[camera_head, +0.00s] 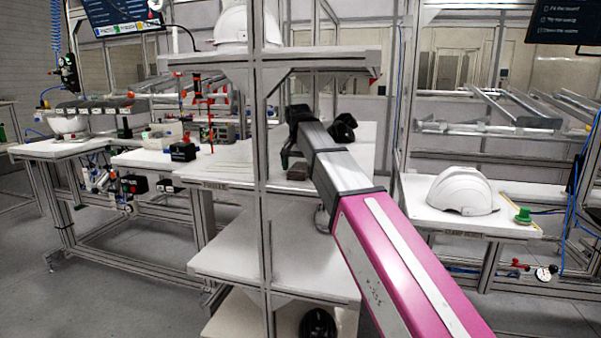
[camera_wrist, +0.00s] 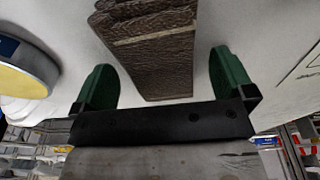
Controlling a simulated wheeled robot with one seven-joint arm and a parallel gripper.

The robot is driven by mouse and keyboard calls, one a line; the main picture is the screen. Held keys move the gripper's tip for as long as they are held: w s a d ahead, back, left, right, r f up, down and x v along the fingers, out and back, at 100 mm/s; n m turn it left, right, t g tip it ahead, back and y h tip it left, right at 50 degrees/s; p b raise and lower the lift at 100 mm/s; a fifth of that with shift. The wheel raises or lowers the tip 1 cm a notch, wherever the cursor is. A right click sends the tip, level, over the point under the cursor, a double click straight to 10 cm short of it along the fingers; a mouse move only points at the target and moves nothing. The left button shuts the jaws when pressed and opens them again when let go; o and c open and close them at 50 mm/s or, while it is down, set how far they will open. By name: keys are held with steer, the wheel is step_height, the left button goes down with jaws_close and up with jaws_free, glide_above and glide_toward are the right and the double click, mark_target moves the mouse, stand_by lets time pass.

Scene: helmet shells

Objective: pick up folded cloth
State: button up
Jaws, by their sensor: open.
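The folded cloth (camera_wrist: 158,52) is brown and textured, with stacked folds at its far end. In the wrist view it lies on a white surface at top centre, its near end reaching between my fingers. My gripper (camera_wrist: 161,68) is open, one green finger on each side of the cloth with a gap to both. In the head view a small brown piece, likely the same cloth (camera_head: 297,171), shows on the middle shelf beside my arm. My gripper there is mostly hidden behind my arm.
The shelf's upright post (camera_head: 262,150) stands left of my arm, under an upper shelf (camera_head: 330,60). A white helmet shell (camera_head: 462,190) sits on the right-hand table.

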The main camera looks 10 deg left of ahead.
steer(key=shift+f, duration=0.5)
steer(key=c, duration=1)
steer(key=shift+r, duration=0.1)
steer(key=shift+r, duration=0.85)
steer(key=shift+s+r, duration=0.25)
steer(key=shift+r, duration=0.2)
steer(key=shift+s+r, duration=0.2)
steer(key=shift+r, duration=0.25)
steer(key=s, duration=0.5)
steer(key=s+a, duration=0.1)
steer(key=s, duration=0.5)
steer(key=s+a, duration=0.1)
steer(key=s, duration=0.5)
steer(key=shift+a, duration=0.2)
